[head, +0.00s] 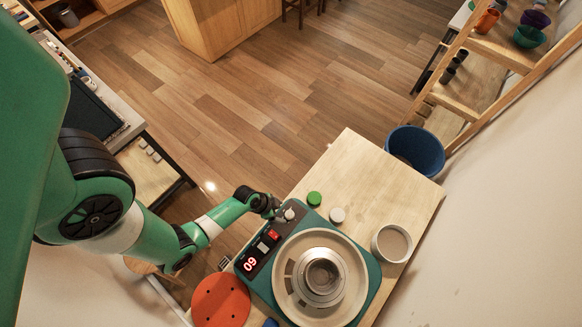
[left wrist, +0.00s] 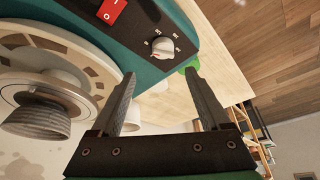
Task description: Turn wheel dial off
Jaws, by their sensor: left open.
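The pottery wheel (head: 372,268) is a teal machine on the wooden table, with a pale round pan and a metal wheel head. Its dark control panel holds a white dial (head: 289,213) at the end near my gripper. In the left wrist view the dial (left wrist: 162,47) is a round knob with small markings around it. My left gripper (head: 279,213) is open and empty beside the dial. In the left wrist view its fingers (left wrist: 160,78) point toward the dial, which appears just beyond the tips; contact is not visible. My right gripper is not in view.
A red switch (head: 273,235) and a lit red two-digit display (head: 250,264) share the panel. A green lid (head: 314,198), a white lid (head: 337,215) and a white cup (head: 391,243) stand nearby. An orange disc (head: 220,301) is at the front. The far tabletop is clear.

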